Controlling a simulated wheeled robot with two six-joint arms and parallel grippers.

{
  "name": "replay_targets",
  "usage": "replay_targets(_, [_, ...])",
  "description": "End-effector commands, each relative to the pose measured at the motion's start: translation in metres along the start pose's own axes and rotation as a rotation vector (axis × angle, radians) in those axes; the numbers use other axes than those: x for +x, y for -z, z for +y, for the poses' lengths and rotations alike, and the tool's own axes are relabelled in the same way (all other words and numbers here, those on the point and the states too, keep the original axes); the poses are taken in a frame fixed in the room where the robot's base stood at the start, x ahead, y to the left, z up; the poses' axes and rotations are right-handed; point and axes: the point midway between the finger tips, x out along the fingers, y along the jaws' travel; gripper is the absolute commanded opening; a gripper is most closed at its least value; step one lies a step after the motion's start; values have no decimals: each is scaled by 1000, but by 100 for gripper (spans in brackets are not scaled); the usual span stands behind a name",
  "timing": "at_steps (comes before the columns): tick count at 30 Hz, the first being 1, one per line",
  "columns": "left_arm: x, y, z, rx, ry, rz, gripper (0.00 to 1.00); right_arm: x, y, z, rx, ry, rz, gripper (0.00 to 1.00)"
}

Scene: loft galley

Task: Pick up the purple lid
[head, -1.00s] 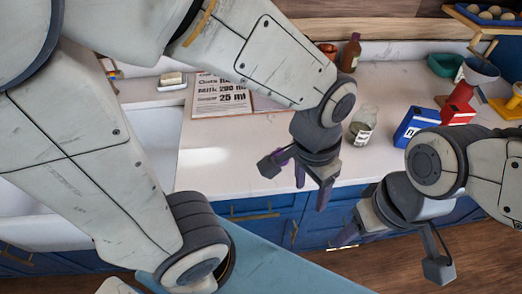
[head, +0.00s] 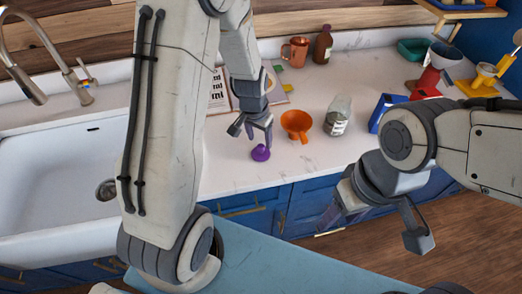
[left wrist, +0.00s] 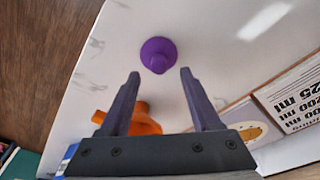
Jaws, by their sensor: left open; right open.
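The purple lid (head: 260,153) is small and round with a raised knob. It lies on the white counter near its front edge. My left gripper (head: 253,137) is open and empty, pointing down just above and behind the lid. In the left wrist view the lid (left wrist: 158,55) sits just beyond the open fingertips (left wrist: 160,75), roughly centred between them; I see no contact. My right gripper (head: 374,229) is open and empty, in front of the blue cabinets, away from the lid.
An orange funnel-like cup (head: 297,124) stands close right of my left gripper, with a glass jar (head: 338,116) and blue box (head: 385,110) further right. A recipe sheet (head: 218,92) lies behind. The sink (head: 50,180) is at left.

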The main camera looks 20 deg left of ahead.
Motion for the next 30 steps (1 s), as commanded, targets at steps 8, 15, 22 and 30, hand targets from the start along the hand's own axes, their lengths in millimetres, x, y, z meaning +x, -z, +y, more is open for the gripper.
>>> replay_targets(8, [38,-2,1,-2,-1,-4,64,-8,0,-1,0,0,0,54])
replay_targets(15, [48,-1,1,0,0,-1,64,-7,0,0,0,0,0,54])
replay_targets(22, [47,-1,1,0,0,-1,22,-7,0,0,0,0,0,54])
replay_targets(30, [47,-1,1,-1,0,-1,0,-7,0,0,0,0,0,54])
